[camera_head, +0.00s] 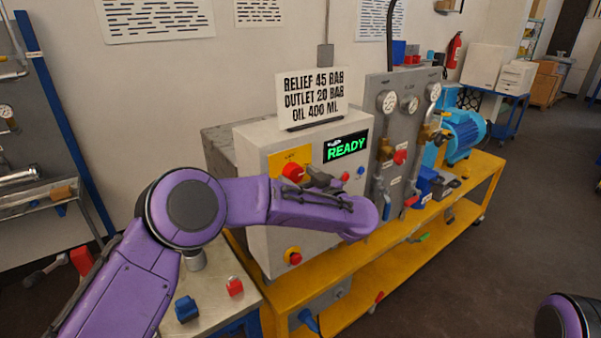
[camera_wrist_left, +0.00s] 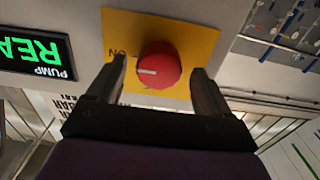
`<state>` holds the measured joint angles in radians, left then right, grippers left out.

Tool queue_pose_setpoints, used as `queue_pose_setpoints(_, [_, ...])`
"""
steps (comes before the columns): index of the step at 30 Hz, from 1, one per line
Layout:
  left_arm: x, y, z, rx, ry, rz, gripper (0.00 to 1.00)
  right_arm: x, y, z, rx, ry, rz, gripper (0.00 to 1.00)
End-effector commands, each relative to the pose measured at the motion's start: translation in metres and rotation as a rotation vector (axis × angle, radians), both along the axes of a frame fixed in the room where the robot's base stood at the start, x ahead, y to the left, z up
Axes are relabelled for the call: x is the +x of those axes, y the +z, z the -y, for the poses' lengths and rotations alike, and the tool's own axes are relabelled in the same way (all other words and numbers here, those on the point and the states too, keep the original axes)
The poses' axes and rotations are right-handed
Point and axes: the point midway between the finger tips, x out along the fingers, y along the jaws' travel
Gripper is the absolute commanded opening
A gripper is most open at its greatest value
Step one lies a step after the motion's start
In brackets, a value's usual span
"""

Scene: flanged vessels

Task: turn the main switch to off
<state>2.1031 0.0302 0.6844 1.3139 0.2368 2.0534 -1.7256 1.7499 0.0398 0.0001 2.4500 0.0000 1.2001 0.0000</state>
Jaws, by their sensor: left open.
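The main switch is a round red knob (camera_head: 292,172) on a yellow plate (camera_head: 279,159) on the front of the grey control cabinet. In the left wrist view, which is upside down, the red knob (camera_wrist_left: 160,66) has a white mark pointing left, toward the side where "ON" is printed. My left gripper (camera_head: 308,174) is at the knob. Its open fingers (camera_wrist_left: 159,76) stand on either side of the knob, with visible gaps. In the head view my wrist hides part of the cabinet front. My right gripper is out of view.
A display (camera_head: 346,146) reads READY beside the switch. A sign (camera_head: 312,97) stands on top of the cabinet. Gauges and valves fill the panel (camera_head: 376,130) to the right.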

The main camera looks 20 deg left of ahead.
Motion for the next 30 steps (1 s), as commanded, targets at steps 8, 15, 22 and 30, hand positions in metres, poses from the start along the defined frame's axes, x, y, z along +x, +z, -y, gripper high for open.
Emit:
queue_pose_setpoints(8, [0.001, -0.001, -0.002, 0.001, -0.001, 0.000, 0.73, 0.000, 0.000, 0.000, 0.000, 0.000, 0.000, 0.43])
queue_pose_setpoints(15, [0.001, -0.001, -0.001, 0.001, -0.001, 0.000, 0.24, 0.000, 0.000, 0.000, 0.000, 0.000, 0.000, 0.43])
queue_pose_setpoints(22, [0.001, -0.001, -0.001, -0.014, -0.001, 0.022, 0.24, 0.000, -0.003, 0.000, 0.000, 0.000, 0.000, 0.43])
queue_pose_setpoints(30, [0.001, -0.003, -0.001, -0.106, -0.002, 0.141, 0.24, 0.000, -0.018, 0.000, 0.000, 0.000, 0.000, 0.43])
